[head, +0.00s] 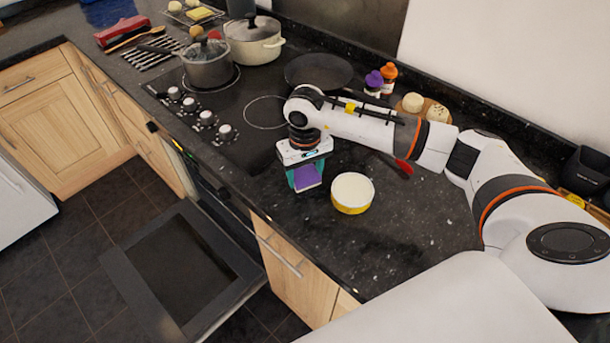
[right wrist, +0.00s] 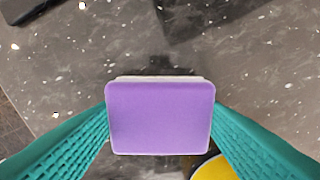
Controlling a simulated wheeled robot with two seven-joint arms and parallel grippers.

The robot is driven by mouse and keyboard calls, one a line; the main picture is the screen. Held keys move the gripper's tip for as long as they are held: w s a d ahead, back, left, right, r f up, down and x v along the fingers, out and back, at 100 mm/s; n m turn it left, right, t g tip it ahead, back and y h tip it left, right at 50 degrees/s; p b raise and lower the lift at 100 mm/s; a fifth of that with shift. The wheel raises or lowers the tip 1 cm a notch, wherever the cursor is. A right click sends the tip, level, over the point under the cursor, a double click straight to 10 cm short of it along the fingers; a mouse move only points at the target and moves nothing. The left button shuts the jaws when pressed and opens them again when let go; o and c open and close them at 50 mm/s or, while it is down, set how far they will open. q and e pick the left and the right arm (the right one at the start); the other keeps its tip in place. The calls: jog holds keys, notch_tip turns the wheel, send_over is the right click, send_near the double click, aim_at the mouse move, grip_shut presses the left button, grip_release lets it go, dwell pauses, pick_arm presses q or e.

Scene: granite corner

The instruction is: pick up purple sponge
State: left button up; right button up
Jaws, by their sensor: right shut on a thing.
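The purple sponge (head: 307,177) is between the teal fingers of my right gripper (head: 305,178), near the counter's front edge. In the right wrist view the sponge (right wrist: 160,118) shows its purple face with a pale layer at its far edge. A teal finger presses on each side of it. My right gripper is shut on it, and the sponge looks to be near the dark counter; I cannot tell whether it touches it. My left gripper is not in view.
A yellow and white round tub (head: 352,194) stands just right of the sponge. The cooktop (head: 240,115) with pots and a dark pan (head: 318,72) lies behind. The oven door (head: 180,266) hangs open below.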

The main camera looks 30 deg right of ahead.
aim_at(305, 174)
notch_tip(305, 174, up, 9)
jog(key=b, duration=0.2)
jog(key=shift+b, duration=0.3)
jog(key=shift+r, duration=0.5)
